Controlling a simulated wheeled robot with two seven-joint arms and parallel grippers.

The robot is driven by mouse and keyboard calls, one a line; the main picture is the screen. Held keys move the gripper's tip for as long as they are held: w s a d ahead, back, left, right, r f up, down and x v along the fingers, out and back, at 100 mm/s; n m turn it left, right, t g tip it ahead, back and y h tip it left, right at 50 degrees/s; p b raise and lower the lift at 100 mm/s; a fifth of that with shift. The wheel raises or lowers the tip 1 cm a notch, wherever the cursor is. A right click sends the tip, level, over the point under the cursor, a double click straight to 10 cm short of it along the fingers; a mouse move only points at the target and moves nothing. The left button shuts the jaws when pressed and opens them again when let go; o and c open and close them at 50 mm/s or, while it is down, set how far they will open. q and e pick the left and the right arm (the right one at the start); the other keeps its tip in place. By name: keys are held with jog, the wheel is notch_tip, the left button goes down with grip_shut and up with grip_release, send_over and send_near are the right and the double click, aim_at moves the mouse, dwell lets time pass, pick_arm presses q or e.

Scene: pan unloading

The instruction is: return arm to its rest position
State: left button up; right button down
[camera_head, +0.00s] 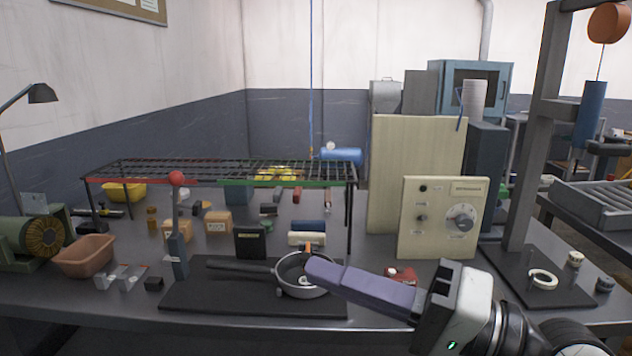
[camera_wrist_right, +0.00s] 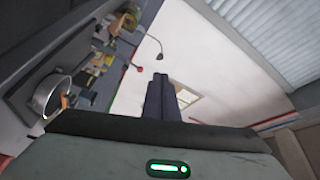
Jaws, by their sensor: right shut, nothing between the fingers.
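My right gripper (camera_head: 312,268) reaches in from the lower right of the head view, its long purple-grey fingers shut and empty. In that view the fingertips overlap the right part of a metal pan (camera_head: 290,284); I cannot tell how high above it they are. The pan rests on a black mat (camera_head: 200,296), its dark handle pointing left. Something orange shows at the pan's far rim, partly hidden. In the right wrist view the shut fingers (camera_wrist_right: 160,82) point towards the pale wall, and the pan (camera_wrist_right: 52,96) lies to the left, apart from them. My left gripper is not in view.
A black wire rack (camera_head: 230,172) stands over the back of the bench. A beige control box (camera_head: 442,220) with a dial stands behind my right arm. A red-knobbed lever (camera_head: 178,215) stands left of the pan. A brown tray (camera_head: 84,256) and several small boxes lie at left.

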jog(key=w+d+f+t+h, duration=0.1)
jog(key=w+d+f+h, duration=0.15)
jog(key=f, duration=0.65)
jog(key=w+d+f+m+t+h, duration=0.1)
jog(key=d+f+t+h, duration=0.15)
jog(key=f, duration=0.55)
jog(key=w+d+f+t+h, duration=0.1)
jog(key=f+h, duration=0.2)
jog(key=f, duration=0.6)
jog(key=s+d+f+n+g+h, duration=0.1)
jog(key=s+d+f+g+h, duration=0.1)
jog(key=s+f, duration=0.7)
jog(key=s+d+f+n+g+h, duration=0.2)
jog(key=s+d+f+h, duration=0.3)
jog(key=s+f, duration=0.4)
notch_tip(320, 180, down, 7)
jog(key=shift+d+r+n, duration=0.1)
jog(key=shift+d+n, duration=0.2)
jog(key=shift+d, duration=0.4)
